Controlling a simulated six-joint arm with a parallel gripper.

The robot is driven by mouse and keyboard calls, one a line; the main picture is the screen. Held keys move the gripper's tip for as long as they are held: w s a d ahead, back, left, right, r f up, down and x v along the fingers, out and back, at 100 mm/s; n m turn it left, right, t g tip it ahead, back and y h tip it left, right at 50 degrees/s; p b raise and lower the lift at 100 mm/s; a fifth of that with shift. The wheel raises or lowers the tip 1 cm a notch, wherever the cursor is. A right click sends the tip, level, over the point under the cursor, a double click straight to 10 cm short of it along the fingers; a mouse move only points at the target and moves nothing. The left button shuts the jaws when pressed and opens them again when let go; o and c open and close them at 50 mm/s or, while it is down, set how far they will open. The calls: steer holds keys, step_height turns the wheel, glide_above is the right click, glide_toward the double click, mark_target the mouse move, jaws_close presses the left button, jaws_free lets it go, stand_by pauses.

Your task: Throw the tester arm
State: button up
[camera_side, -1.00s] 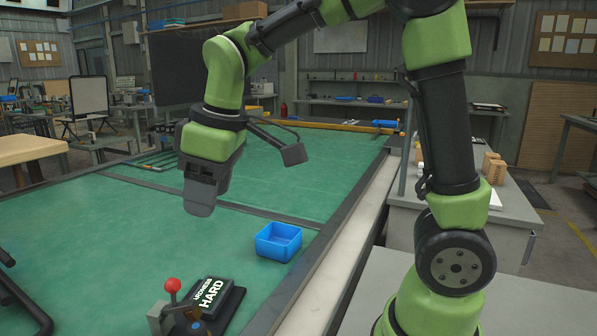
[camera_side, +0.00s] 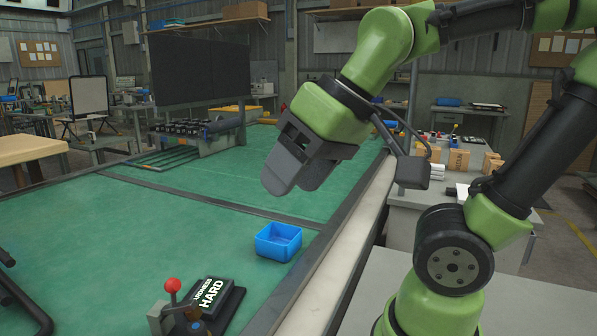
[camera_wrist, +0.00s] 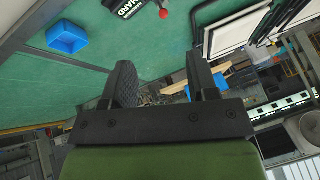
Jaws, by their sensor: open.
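A small lever with a red ball knob (camera_side: 172,285) stands upright on a grey base at the near edge of the green table; I take it for the tester arm. In the wrist view its red knob (camera_wrist: 164,13) shows at the top.
A blue open box (camera_side: 279,242) sits on the green table (camera_side: 150,225) near its right edge, also in the wrist view (camera_wrist: 67,36). A machine with black parts (camera_side: 195,130) stands at the far end. A dark tubular frame (camera_side: 18,300) is at the left. Mid-table is clear.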

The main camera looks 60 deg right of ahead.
steer(key=shift+s, duration=0.15)
steer(key=c, duration=0.7)
steer(key=shift+f, duration=0.1)
jaws_close()
steer(key=n+g+h, duration=0.1)
steer(key=n, duration=2)
glide_toward(190, 303)
steer(key=s+r, duration=0.4)
steer(key=x, duration=0.3)
steer(key=w+x, duration=0.1)
steer(key=x, duration=0.3)
steer(key=r+x, duration=0.1)
steer(key=x, duration=0.3)
steer(key=shift+w+d+f, duration=0.1)
steer(key=shift+w+d, duration=0.1)
steer(key=shift+w, duration=0.8)
